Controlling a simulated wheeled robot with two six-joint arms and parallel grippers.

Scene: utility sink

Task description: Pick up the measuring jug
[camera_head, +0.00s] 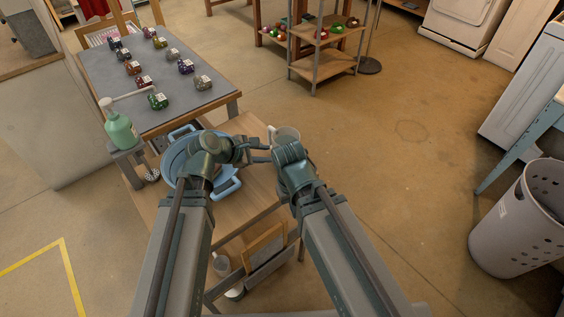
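A pale, whitish vessel that looks like the measuring jug (286,132) stands at the far right corner of the wooden table, partly hidden behind my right wrist. My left gripper (264,152) points right, just in front and to the left of the jug. Its two fingers look parted, with nothing visible between them. My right arm reaches up to the near side of the jug. Its wrist (291,157) covers the lower part of the jug, and I cannot make out its fingers.
A blue basin (178,158) with handles sits on the wooden table (245,206) under my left arm. A green pump bottle (120,128) stands left. A grey-topped table (125,82) holds several small coloured items. A perforated bin (516,222) stands right; the floor between is clear.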

